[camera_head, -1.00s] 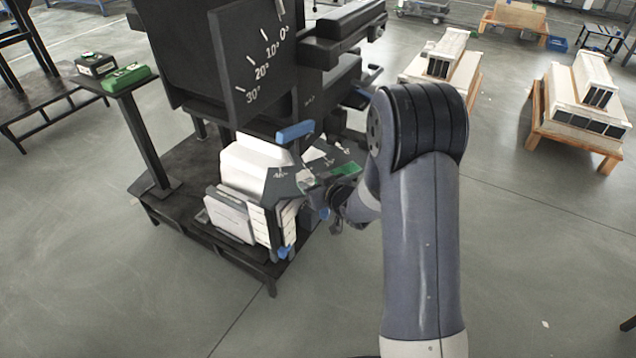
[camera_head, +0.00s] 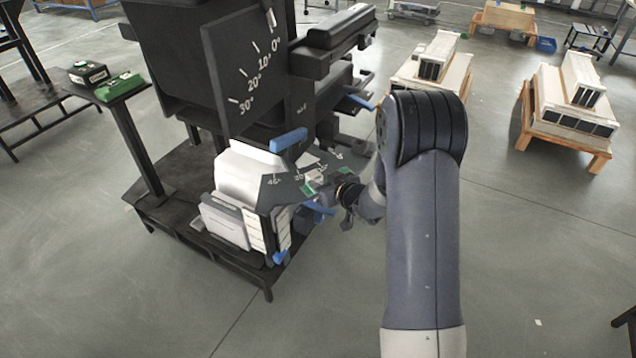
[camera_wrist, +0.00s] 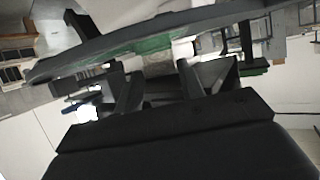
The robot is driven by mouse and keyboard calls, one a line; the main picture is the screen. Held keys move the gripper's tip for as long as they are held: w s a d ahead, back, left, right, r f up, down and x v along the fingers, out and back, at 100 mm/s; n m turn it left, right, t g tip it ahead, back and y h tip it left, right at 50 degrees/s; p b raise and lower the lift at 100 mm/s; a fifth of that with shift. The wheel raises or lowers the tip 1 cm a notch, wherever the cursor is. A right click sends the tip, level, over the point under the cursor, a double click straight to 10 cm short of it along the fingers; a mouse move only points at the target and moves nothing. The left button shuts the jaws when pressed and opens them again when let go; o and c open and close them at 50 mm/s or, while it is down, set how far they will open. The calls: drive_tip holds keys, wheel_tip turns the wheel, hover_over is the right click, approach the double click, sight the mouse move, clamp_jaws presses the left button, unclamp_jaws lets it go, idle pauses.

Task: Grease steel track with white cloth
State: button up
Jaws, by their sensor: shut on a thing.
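My gripper (camera_wrist: 157,82) is shut on a pale greyish thing (camera_wrist: 158,64), which may be the white cloth; its outline is unclear. In the head view my gripper (camera_head: 335,196) is at the right edge of a dark curved plate (camera_head: 285,186) with angle marks and a green patch. The plate also shows in the wrist view (camera_wrist: 95,50), just beyond the fingers; I cannot tell whether the held thing touches it. I cannot make out a separate steel track with certainty.
The black machine with an angle scale (camera_head: 245,80) stands on a dark platform (camera_head: 165,210). Blue handles (camera_head: 288,140) stick out near the plate. Wooden pallets (camera_head: 565,135) stand at right. The floor in front is clear.

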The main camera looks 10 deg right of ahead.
drive_tip(key=shift+w+d+p, duration=0.3)
drive_tip(key=shift+d, duration=0.4)
drive_tip(key=shift+w+d+p, duration=0.3)
drive_tip(key=shift+d, duration=0.35)
drive_tip(key=shift+w+d+p, duration=0.3)
drive_tip(key=shift+d, duration=0.4)
drive_tip(key=w+d+p, duration=0.1)
drive_tip(key=d, duration=0.1)
drive_tip(key=w+d+p, duration=0.1)
drive_tip(key=d, duration=0.2)
drive_tip(key=w+d+p, duration=0.1)
drive_tip(key=w+d, duration=0.1)
drive_tip(key=d, duration=0.1)
drive_tip(key=shift+d+f+p, duration=0.1)
drive_tip(key=shift+d+p, duration=0.05)
drive_tip(key=shift+p, duration=0.25)
wheel_tip(320, 180, up, 3)
drive_tip(key=shift+w+r+p, duration=0.1)
drive_tip(key=shift+p, duration=1.1)
